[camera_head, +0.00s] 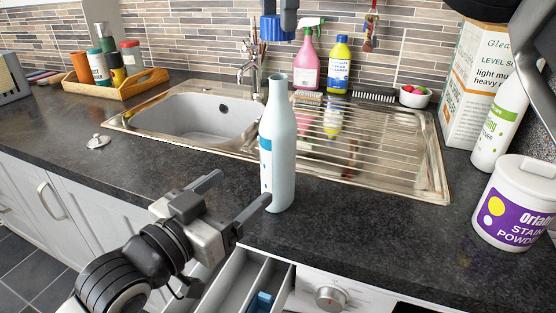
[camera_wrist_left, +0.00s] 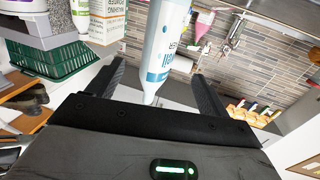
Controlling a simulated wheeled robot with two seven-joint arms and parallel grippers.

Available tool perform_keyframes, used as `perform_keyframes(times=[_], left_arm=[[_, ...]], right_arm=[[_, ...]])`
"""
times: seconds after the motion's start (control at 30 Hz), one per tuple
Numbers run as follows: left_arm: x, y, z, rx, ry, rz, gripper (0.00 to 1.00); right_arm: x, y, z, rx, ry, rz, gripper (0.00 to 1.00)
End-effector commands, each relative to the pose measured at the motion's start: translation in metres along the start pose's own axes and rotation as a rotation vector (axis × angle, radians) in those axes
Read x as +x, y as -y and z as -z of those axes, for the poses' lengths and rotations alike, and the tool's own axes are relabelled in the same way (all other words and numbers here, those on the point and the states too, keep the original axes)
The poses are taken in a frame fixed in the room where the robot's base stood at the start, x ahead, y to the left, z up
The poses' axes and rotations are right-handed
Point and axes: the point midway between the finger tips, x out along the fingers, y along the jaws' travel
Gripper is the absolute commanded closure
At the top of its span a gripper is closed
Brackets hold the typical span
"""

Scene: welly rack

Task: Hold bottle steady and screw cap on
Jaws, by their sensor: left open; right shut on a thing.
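The pale bottle (camera_head: 279,150) stands upright on the dark counter near its front edge, its neck open. In the left wrist view the bottle (camera_wrist_left: 163,50) shows between the two fingers. My left gripper (camera_head: 241,188) is open, low at the bottle's left. One fingertip overlaps the bottle's lower side in the head view; I cannot tell whether it touches. The blue cap (camera_head: 275,28) is in the air above the bottle, apart from its neck. My right gripper (camera_head: 280,11) is shut on the cap; most of it is cut off by the top edge.
Behind the bottle is a metal sink (camera_head: 205,120) with a drainer. A pink spray bottle (camera_head: 307,65) and a yellow bottle (camera_head: 339,66) stand at the back. A white tub (camera_head: 515,205) stands at right. An open drawer (camera_head: 240,285) lies below the counter edge.

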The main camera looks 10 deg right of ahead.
Motion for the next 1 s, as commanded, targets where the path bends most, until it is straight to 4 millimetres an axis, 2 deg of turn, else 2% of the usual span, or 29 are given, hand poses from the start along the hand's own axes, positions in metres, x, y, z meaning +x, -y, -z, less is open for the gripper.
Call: perform_keyframes(times=[0.17, 0.4, 0.6, 0.8, 1.0], left_arm=[[0.023, 0.000, 0.001, 0.000, -0.002, -0.001, 0.21], [0.070, 0.000, 0.001, 0.000, -0.001, -0.001, 0.21], [0.100, 0.000, 0.001, 0.001, 0.000, -0.001, 0.21], [0.115, -0.001, 0.000, 0.002, -0.001, -0.001, 0.21], [0.117, -0.001, 0.000, 0.002, 0.000, -0.001, 0.21]], right_arm=[[0.000, 0.000, 0.000, 0.000, 0.000, 0.000, 0.77], [0.000, 0.000, 0.000, 0.000, 0.000, 0.000, 0.77], [0.000, 0.000, 0.000, 0.000, 0.000, 0.000, 0.77], [0.000, 0.000, 0.000, 0.000, 0.000, 0.000, 0.77], [0.000, 0.000, 0.000, 0.000, 0.000, 0.000, 0.77]])
